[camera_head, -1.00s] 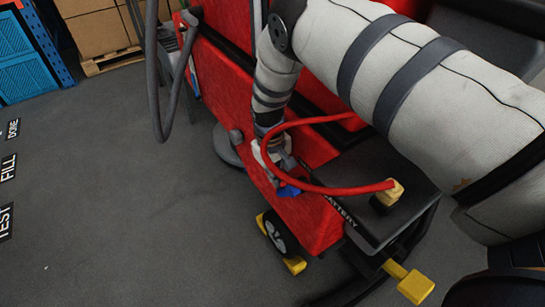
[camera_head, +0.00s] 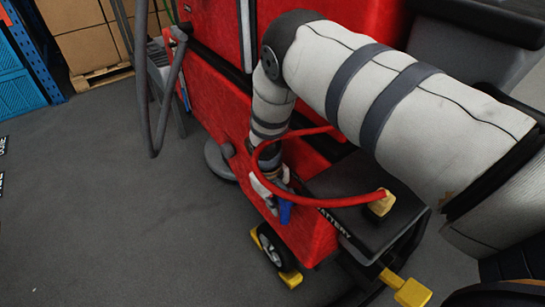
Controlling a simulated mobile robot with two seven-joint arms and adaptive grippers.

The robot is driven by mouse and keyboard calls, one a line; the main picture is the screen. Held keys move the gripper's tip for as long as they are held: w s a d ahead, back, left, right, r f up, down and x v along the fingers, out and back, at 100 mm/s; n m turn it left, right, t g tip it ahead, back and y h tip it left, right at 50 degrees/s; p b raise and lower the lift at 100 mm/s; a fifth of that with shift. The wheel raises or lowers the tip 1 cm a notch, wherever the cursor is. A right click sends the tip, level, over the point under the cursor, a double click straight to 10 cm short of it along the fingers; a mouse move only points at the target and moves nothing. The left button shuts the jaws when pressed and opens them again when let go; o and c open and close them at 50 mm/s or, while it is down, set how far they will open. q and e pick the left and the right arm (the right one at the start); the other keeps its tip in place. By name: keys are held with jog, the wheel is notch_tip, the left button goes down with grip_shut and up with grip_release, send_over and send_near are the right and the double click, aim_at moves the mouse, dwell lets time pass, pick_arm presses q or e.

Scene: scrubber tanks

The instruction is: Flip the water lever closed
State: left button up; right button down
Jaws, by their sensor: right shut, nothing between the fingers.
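The water lever (camera_head: 285,211) is a small blue handle low on the side of the red scrubber machine (camera_head: 215,105). It points downward, and its upper part is hidden by my gripper. My right gripper (camera_head: 278,193) is at the lever, with its fingers shut and nothing between them. It is right beside the lever; I cannot tell whether they touch. My right arm reaches down from the right and covers part of the machine. My left gripper is out of view.
A red cable (camera_head: 335,202) loops around my right wrist to a yellow connector (camera_head: 381,203) on the black battery box (camera_head: 345,222). A wheel (camera_head: 270,247) with yellow chocks stands below. A grey hose (camera_head: 150,120) hangs at left. The grey floor (camera_head: 110,220) is clear.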

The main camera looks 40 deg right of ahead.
dwell(0.5)
notch_tip(320, 180, up, 12)
jog(key=shift+w+a, duration=0.25)
jog(key=shift+a, duration=0.15)
dwell(0.3)
